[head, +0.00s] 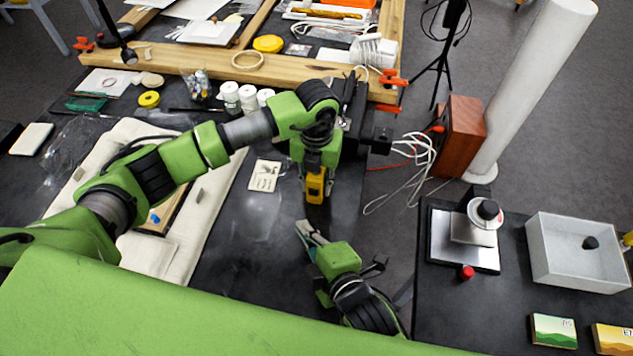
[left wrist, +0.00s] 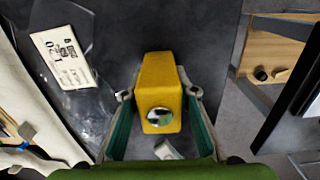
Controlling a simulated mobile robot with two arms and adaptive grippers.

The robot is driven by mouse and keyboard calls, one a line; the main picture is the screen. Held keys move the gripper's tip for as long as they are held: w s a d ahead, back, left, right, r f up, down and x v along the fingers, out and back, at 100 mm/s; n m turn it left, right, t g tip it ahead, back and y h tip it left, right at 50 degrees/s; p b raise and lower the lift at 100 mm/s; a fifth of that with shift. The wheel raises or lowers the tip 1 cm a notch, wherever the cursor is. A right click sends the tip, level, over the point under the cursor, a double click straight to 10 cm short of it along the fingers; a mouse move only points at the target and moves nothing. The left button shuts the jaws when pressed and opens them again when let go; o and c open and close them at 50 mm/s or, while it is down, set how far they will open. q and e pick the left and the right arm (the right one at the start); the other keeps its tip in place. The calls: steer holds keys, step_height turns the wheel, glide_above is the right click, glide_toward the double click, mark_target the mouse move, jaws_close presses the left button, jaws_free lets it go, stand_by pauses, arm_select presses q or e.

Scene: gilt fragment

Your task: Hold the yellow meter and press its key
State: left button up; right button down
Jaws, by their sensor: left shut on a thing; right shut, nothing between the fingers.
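The yellow meter (head: 315,190) is held in my left gripper (head: 314,168) above the dark table near its right edge. In the left wrist view the meter (left wrist: 158,75) sits between the two green-padded fingers (left wrist: 159,97). A round shiny part shows on its near end; I cannot make out the key. My right gripper (head: 303,228) is shut and empty, just below the meter in the head view and apart from it. A small pale piece shows under the meter in the left wrist view; I cannot tell what it is.
A printed white card (head: 265,176) lies left of the meter. A padded cream board (head: 208,205) lies further left. White-lidded jars (head: 230,92) and a wooden frame (head: 190,62) are behind. A side table at right bears a white bin (head: 540,262) and a scale-like device (head: 462,245).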

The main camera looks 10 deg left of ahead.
arm_select(q)
steer(key=o, duration=1.2)
steer(key=shift+o, duration=0.2)
steer(key=shift+r, duration=0.1)
